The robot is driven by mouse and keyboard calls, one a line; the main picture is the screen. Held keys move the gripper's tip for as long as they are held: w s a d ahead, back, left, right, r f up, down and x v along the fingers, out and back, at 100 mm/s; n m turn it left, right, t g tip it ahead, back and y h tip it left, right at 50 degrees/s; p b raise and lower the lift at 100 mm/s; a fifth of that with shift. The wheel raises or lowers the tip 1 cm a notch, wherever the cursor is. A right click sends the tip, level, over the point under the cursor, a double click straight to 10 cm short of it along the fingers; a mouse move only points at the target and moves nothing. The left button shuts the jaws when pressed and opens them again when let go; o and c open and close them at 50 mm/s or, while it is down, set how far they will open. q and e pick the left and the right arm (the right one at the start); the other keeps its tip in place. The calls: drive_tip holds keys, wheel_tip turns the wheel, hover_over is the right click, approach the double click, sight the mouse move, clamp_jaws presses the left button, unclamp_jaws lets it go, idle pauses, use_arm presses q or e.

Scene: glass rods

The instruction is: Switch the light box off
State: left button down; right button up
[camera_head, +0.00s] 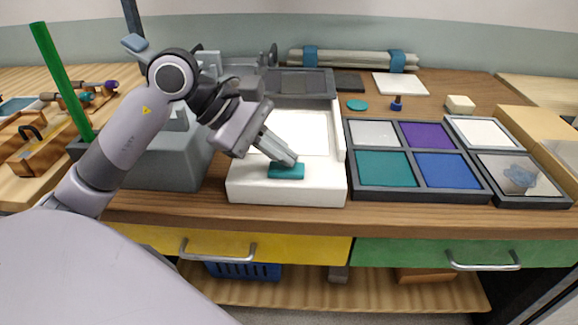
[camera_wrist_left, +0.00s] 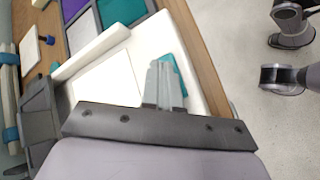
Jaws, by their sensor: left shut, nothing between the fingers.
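The white light box (camera_head: 245,188) stands at the front of the table, with a pale flat panel (camera_head: 302,131) on top. I cannot tell whether the panel is lit. A teal rocker switch (camera_head: 286,172) sits on its front ledge. My left gripper (camera_head: 291,160) is shut and empty, pointing down, with its fingertips right at the switch. I cannot tell whether they touch it. In the left wrist view the shut fingers (camera_wrist_left: 163,70) cover part of the teal switch (camera_wrist_left: 181,80) on the white ledge. My right gripper is not in view.
A dark tray with white, purple, teal and blue panes (camera_head: 416,194) lies just right of the light box. A grey block-shaped machine (camera_head: 170,160) stands left of it, under my left arm. A green rod (camera_head: 62,80) rises at the far left.

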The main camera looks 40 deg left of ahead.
sight(280, 169)
use_arm(q)
drive_tip(key=shift+f+b, duration=0.35)
drive_tip(key=shift+r, duration=0.45)
drive_tip(key=shift+r+p, duration=2.05)
drive_tip(key=shift+r, duration=1.05)
drive_tip(key=shift+s+f, duration=0.1)
